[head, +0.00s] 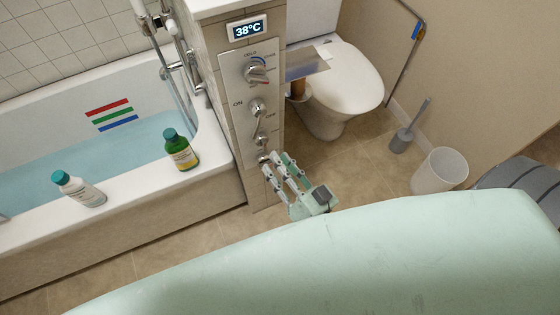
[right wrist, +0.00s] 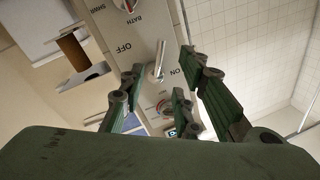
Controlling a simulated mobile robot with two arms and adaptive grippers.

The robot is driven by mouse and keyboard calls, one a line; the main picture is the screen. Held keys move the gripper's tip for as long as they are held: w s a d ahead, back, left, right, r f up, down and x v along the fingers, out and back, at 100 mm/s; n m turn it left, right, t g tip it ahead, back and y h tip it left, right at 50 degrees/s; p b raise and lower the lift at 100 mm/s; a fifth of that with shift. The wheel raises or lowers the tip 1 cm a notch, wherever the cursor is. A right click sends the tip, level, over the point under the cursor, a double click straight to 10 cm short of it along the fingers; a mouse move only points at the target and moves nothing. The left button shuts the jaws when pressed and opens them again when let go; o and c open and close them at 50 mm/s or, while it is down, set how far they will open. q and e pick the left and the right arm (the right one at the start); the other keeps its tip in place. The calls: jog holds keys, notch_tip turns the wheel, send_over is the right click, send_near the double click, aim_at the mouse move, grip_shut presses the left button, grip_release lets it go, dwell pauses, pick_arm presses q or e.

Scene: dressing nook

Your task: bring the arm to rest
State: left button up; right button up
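My right gripper (head: 278,164) is in front of the lower part of the tiled pillar's control panel (head: 236,63), fingers pointing up and left. In the right wrist view its fingers (right wrist: 162,62) are spread apart, so it is open and holds nothing. The silver ON/OFF lever (right wrist: 158,62) shows in the gap between them, with OFF on one side and ON on the other. In the head view this lever (head: 257,107) is above the gripper. I cannot tell whether a fingertip touches the lowest control. My left gripper is not in view.
A display (head: 247,29) reads 38°C. A bathtub (head: 120,195) with a white bottle (head: 82,191) and a green bottle (head: 181,152) on its rim is left. A toilet (head: 345,88), brush (head: 403,138) and white bin (head: 439,171) stand right. Floor (head: 372,165) is clear near the gripper.

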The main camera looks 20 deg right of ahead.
jog(key=s+d+f+n+g+h, duration=0.1)
jog(key=s+f+g, duration=0.2)
jog(key=f, duration=0.6)
jog(key=s+d+f+n+g, duration=0.1)
jog(key=s+f+g, duration=0.2)
jog(key=f, duration=0.7)
jog(key=s+d+f+g+h, duration=0.1)
jog(key=s+f+g, duration=0.2)
jog(key=f, duration=0.6)
jog(key=s+d+f+n+g+h, duration=0.1)
jog(key=s+f+g, duration=0.3)
jog(key=s+f, duration=0.4)
jog(key=s+d+f+n+g+h, duration=0.1)
jog(key=s+d+f+g, duration=0.3)
jog(key=s+f, duration=0.4)
jog(key=s, duration=0.6)
jog(key=shift+s+d+n+g, duration=0.2)
jog(key=shift+n+g, duration=0.1)
jog(key=shift+n, duration=0.1)
dwell(2.6)
